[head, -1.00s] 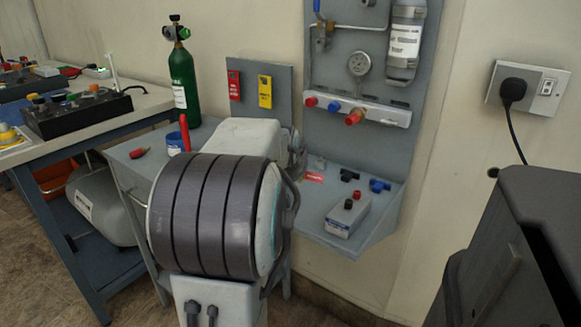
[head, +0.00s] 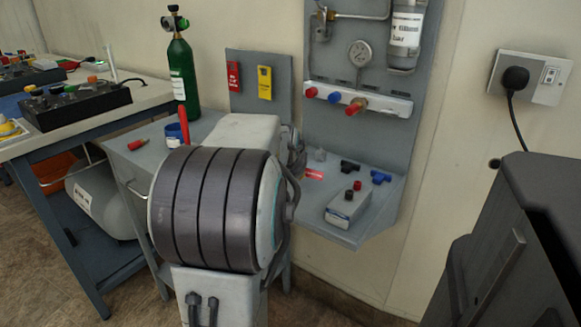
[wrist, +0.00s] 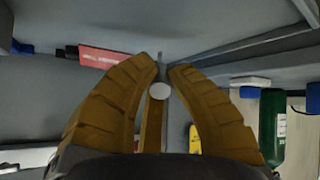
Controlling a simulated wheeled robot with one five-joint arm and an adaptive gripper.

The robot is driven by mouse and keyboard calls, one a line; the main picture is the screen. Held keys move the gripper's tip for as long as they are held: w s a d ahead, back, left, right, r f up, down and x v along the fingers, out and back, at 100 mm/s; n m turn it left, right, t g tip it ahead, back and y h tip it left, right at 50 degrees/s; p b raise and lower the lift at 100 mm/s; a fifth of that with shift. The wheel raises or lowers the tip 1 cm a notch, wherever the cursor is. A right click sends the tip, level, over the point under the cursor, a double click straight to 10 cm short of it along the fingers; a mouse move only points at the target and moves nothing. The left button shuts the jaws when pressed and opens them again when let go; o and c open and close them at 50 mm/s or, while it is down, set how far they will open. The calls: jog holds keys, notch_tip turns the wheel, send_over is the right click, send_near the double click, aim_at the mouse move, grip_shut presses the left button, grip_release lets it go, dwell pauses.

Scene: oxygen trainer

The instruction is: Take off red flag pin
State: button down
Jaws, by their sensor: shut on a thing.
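A red flag with white lettering (wrist: 101,57) lies just left of the fingertips, against the grey surface. Whether it joins the pin is not clear. In the head view the red flag (head: 313,174) shows on the grey shelf, right of my arm. My fingers are hidden behind my arm there.
The shelf also holds black (head: 349,166) and blue (head: 380,177) fittings and a grey box (head: 347,207). Above is a manifold with knobs and a gauge (head: 360,53). A green cylinder (head: 183,80) and red (head: 233,77) and yellow (head: 265,82) tags stand to the left.

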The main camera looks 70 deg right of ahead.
jog(key=shift+f+b, duration=0.75)
jog(key=shift+f, duration=0.1)
dwell(0.4)
jog(key=c, duration=1.2)
grip_release()
jog(key=shift+c, duration=0.2)
jog(key=shift+a, duration=0.1)
jog(key=v, duration=1.2)
